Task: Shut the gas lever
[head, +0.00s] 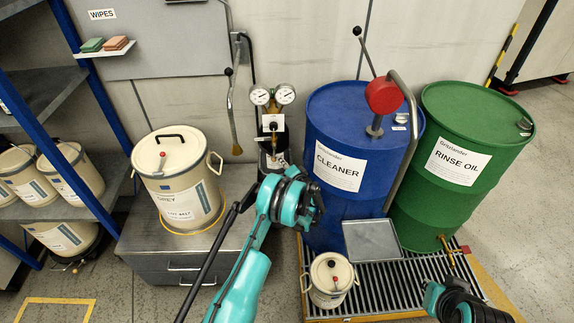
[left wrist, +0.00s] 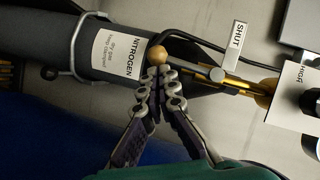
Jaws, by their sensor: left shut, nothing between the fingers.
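The gas lever ends in a round tan knob (left wrist: 157,55), seen in the left wrist view beside the dark cylinder labelled NITROGEN (left wrist: 105,50). A SHUT tag (left wrist: 237,42) stands farther right, by the brass valve (left wrist: 245,86). My left gripper (left wrist: 162,76) is shut and empty, its fingertips right at the knob; whether they touch is unclear. In the head view my left gripper (head: 306,203) is in front of the gas station and hides the lever; two gauges (head: 272,95) show above. Part of my right arm's end (head: 455,302) shows at lower right; its fingers cannot be made out.
A blue CLEANER drum (head: 335,205) with a red-headed pump (head: 383,96) and a green RINSE OIL drum (head: 455,205) stand right on a grated pallet (head: 385,290). A cream can (head: 178,185) sits on a grey cabinet (head: 140,235) at left. A small can (head: 329,283) stands on the grate.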

